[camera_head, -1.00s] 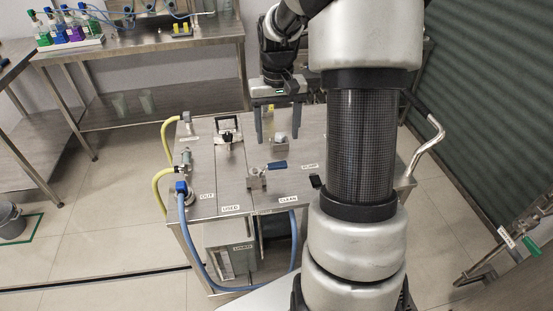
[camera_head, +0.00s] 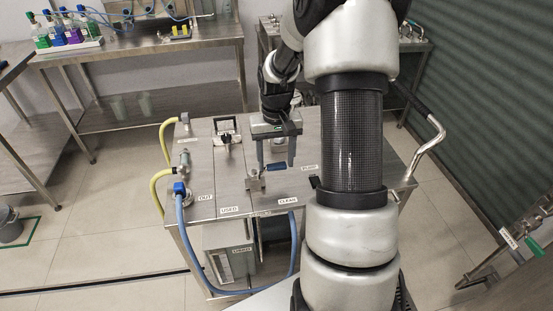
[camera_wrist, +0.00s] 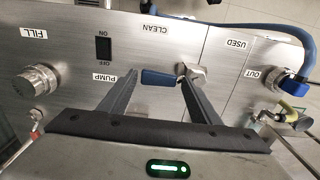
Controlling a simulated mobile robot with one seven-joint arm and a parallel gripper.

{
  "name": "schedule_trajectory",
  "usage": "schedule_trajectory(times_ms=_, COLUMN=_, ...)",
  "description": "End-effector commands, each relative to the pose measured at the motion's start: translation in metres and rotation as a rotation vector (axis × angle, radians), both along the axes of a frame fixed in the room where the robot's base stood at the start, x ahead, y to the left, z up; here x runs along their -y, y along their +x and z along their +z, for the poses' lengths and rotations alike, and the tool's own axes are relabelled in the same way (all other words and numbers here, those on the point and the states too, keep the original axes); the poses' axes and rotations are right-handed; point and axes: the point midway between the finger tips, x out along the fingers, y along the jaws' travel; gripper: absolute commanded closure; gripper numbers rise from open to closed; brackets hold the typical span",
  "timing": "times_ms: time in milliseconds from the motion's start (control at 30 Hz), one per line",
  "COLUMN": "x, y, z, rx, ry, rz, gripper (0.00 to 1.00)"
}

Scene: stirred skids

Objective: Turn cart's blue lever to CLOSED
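The cart (camera_head: 231,189) is a steel-topped cart below my arm. Its blue lever (camera_head: 277,167) lies level, with the handle pointing right from a metal valve body (camera_head: 255,180) in the head view. In the wrist view the lever (camera_wrist: 160,79) points left from its valve (camera_wrist: 193,74), between the CLEAN and PUMP labels. My gripper (camera_head: 277,168) is open, fingers pointing down, one on each side of the lever's handle. In the wrist view the open fingers (camera_wrist: 157,74) reach towards the lever's two ends. Whether they touch it I cannot tell. No CLOSED mark is readable.
A blue hose (camera_head: 185,240) and yellow hoses (camera_head: 158,190) hang at the cart's left side. The wrist view shows a FILL cap (camera_wrist: 38,82) and a black switch (camera_wrist: 103,49). A bent pipe rail (camera_head: 428,146) is at right.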

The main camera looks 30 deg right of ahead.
Motion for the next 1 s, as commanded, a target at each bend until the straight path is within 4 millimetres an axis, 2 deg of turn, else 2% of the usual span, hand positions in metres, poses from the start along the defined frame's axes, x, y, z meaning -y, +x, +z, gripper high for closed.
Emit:
schedule_trajectory(times_ms=33, x=0.002, y=0.000, z=0.000, rx=-0.001, ry=-0.003, rz=0.000, gripper=0.54)
schedule_trajectory(times_ms=233, x=0.003, y=-0.001, z=0.000, rx=-0.002, ry=-0.005, rz=-0.002, gripper=0.88)
schedule_trajectory(times_ms=633, x=0.004, y=-0.008, z=-0.001, rx=-0.004, ry=-0.008, rz=-0.086, gripper=0.88)
schedule_trajectory(times_ms=1000, x=-0.007, y=-0.026, z=0.000, rx=-0.006, ry=-0.009, rz=-0.384, gripper=0.89)
